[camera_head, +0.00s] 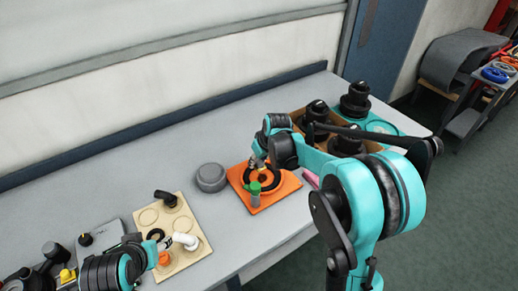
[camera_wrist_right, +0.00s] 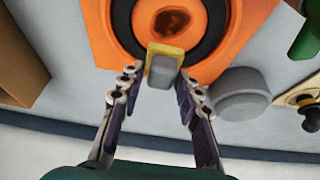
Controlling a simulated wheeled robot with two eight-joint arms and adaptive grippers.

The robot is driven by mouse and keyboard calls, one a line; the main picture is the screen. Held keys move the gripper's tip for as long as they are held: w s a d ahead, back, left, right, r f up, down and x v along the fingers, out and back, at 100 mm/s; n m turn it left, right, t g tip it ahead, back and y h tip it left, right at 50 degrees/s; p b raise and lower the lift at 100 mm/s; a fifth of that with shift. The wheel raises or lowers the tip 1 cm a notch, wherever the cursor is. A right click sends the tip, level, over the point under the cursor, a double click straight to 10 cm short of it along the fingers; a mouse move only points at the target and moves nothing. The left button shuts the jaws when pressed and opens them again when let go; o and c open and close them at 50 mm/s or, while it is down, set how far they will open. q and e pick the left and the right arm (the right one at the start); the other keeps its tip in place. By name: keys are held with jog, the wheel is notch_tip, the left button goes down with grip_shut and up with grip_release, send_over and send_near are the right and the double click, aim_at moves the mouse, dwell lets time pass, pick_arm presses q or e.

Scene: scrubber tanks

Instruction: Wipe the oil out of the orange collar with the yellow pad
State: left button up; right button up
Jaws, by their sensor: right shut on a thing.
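The orange collar (camera_head: 291,184) is a square orange piece with a black ring, on the grey bench in the head view. In the right wrist view the collar (camera_wrist_right: 265,12) fills the top, with a dark brown oil patch (camera_wrist_right: 171,23) in its middle. My right gripper (camera_wrist_right: 158,80) is shut on the yellow pad (camera_wrist_right: 178,49), which has a grey block on it. The pad is over the near part of the black ring; I cannot tell whether it touches. In the head view my right gripper (camera_head: 258,164) is above the collar. My left gripper (camera_head: 160,246) is over the tan board, its fingers unclear.
A green-capped bottle (camera_head: 255,191) stands at the collar's front edge. A grey round part (camera_head: 210,178) lies left of the collar. The tan board (camera_head: 196,258) holds black, white and orange parts. Black parts stand in a brown box (camera_head: 298,118) behind right.

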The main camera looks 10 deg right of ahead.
jog(key=shift+w+a+r+p, duration=0.15)
jog(key=shift+r+p, duration=0.4)
jog(key=shift+r, duration=0.35)
jog(key=shift+r+p, duration=0.75)
jog(key=shift+r, duration=0.3)
